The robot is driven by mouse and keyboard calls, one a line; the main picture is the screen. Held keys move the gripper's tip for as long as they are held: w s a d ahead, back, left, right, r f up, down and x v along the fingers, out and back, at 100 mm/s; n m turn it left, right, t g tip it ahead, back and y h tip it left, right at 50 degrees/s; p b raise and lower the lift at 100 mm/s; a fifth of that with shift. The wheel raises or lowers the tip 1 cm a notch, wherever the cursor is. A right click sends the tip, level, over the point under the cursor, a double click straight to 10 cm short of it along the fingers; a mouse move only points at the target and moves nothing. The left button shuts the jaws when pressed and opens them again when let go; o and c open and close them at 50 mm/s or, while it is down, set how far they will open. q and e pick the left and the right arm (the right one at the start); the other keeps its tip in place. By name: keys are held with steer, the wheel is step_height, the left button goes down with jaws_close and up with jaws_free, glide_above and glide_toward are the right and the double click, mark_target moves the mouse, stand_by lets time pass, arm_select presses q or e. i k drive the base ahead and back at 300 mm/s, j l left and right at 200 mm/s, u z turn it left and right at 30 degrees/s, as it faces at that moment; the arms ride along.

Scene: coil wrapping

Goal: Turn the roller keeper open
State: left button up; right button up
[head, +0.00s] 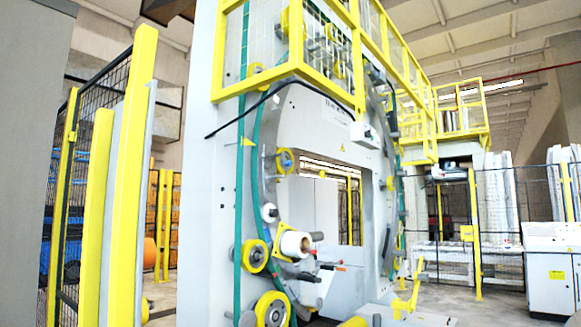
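A tall grey wrapping machine (308,125) with a ring-shaped opening stands in the middle of the head view. A white roll (294,244) sits on its front face at the lower middle, beside a yellow-rimmed wheel (255,256). Another yellow-rimmed wheel (273,310) is below, near the bottom edge. Small dark rods and a red-tipped part lie just right of the roll. I cannot tell which of these small parts is the roller keeper, or whether it is open. Neither of my grippers shows in the view.
A yellow-posted mesh fence (126,170) stands at the left. A yellow railing (290,50) runs along the machine's top. A white cabinet (552,270) stands at the far right. Open floor (480,305) shows between machine and cabinet.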

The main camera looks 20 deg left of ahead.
mark_target(287, 163)
steer(key=i+l+u, duration=0.1)
steer(key=i+l, duration=0.2)
steer(key=i+l+u, duration=0.15)
steer(key=i+l, duration=0.25)
steer(key=i+l+u, duration=0.1)
steer(key=i+l, duration=0.3)
steer(key=i+l+u, duration=0.1)
steer(key=i+l, duration=0.25)
steer(key=i+l+u, duration=0.1)
steer(key=i+l, duration=0.25)
steer(key=l, duration=0.15)
steer(key=i+l+u, duration=0.15)
steer(key=i+l, duration=0.15)
steer(key=l, duration=0.2)
steer(key=i+l+u, duration=0.1)
steer(key=i+l, duration=0.2)
steer(key=l, duration=0.2)
steer(key=i+l+u, duration=0.1)
steer(key=i+l, duration=0.15)
steer(key=l, duration=0.25)
